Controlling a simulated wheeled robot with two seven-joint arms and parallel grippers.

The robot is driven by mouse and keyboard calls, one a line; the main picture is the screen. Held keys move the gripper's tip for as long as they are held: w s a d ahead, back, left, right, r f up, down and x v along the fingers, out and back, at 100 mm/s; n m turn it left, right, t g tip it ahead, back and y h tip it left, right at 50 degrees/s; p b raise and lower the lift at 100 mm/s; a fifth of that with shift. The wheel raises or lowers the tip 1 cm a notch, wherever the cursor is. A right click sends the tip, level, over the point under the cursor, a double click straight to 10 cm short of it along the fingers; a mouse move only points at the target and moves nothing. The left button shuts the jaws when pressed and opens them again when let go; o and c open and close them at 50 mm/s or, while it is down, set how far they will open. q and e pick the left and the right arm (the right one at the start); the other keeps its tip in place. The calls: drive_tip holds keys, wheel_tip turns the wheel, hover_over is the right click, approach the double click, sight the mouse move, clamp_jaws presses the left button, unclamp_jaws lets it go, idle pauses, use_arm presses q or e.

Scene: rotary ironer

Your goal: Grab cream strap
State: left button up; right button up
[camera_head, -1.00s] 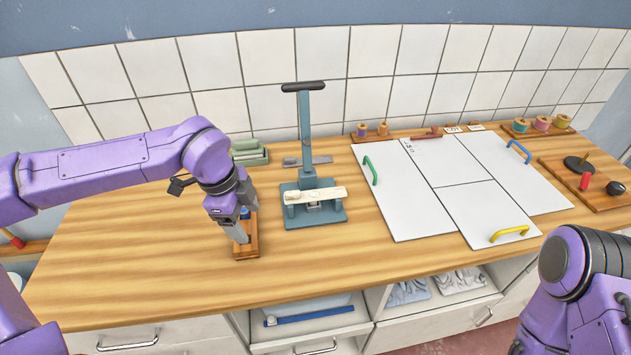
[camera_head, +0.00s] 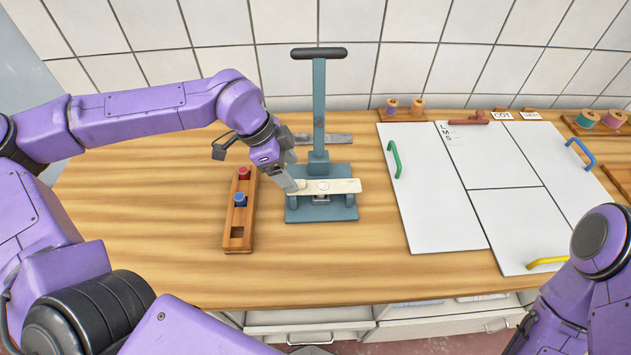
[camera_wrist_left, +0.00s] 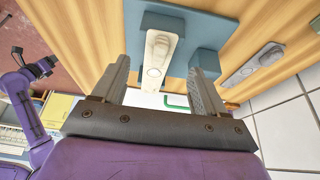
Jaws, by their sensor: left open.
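The cream strap (camera_head: 340,186) lies flat across the top of the blue-grey press stand (camera_head: 322,208), with a round mark near its middle. My left gripper (camera_head: 294,183) is at the strap's left end in the head view. In the left wrist view the strap (camera_wrist_left: 155,75) shows between the two open fingers of my left gripper (camera_wrist_left: 160,88). The fingers are apart from each other, and I cannot tell whether either touches the strap. My right arm shows at the right edge of the head view, but its gripper is not visible.
A wooden rack (camera_head: 239,215) with a red and a blue piece stands left of the press. The upright press lever (camera_head: 319,110) rises behind the strap. White panels (camera_head: 440,215) with coloured handles lie to the right. The counter in front of the press is clear.

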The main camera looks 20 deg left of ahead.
sight(297, 182)
use_arm(q)
drive_tip(key=x, duration=0.4)
drive_tip(key=shift+p, duration=0.35)
drive_tip(key=shift+s, duration=0.15)
drive_tip(key=c, duration=1.2)
